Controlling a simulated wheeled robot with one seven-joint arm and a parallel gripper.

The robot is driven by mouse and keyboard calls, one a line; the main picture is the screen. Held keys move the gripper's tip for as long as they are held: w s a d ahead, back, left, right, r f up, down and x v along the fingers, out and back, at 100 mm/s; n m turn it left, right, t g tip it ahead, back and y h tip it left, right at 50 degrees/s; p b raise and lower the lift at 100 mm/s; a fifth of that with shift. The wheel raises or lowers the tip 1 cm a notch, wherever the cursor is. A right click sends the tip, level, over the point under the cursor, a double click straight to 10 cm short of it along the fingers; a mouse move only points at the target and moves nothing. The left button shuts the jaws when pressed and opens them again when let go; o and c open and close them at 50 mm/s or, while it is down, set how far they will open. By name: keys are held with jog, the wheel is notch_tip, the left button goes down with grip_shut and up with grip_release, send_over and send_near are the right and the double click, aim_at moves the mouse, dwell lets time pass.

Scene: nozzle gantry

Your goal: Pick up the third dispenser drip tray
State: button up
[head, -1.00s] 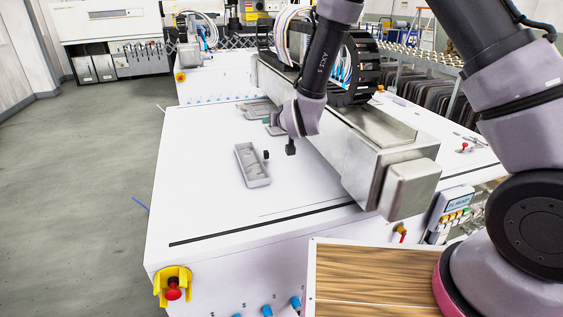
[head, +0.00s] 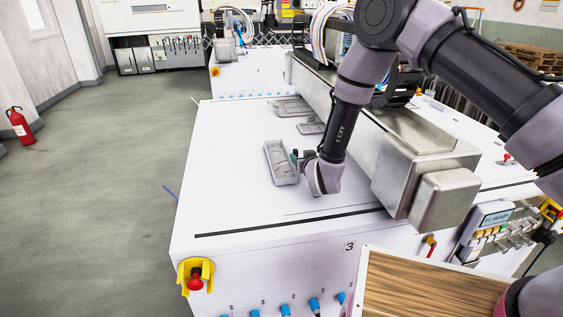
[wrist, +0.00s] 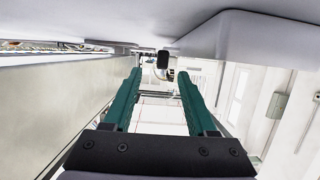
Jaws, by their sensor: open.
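A grey rectangular drip tray (head: 281,165) lies nearest on the white table. Two more grey trays lie behind it, a far one (head: 293,107) and another beside the gantry beam (head: 311,128). Which of them counts as third is not marked. My gripper (head: 295,157) is low over the table at the right long side of the nearest tray; contact cannot be told. Its fingers are partly hidden by my wrist. In the wrist view, the teal fingers of my gripper (wrist: 160,78) stand apart with nothing held between them. No tray is clearly made out there.
A metal gantry beam (head: 405,145) runs along the right of the table. The white table (head: 225,170) is clear to the left of the nearest tray. A red stop button (head: 195,280) in a yellow guard is on the table's front. A wood-topped surface (head: 420,300) stands in front.

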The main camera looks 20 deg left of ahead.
aim_at(296, 150)
jog(key=x, duration=0.4)
jog(key=shift+w+a+r, duration=0.15)
jog(key=shift+a+r, duration=0.1)
jog(key=shift+a, duration=0.1)
grip_shut()
dwell(1.1)
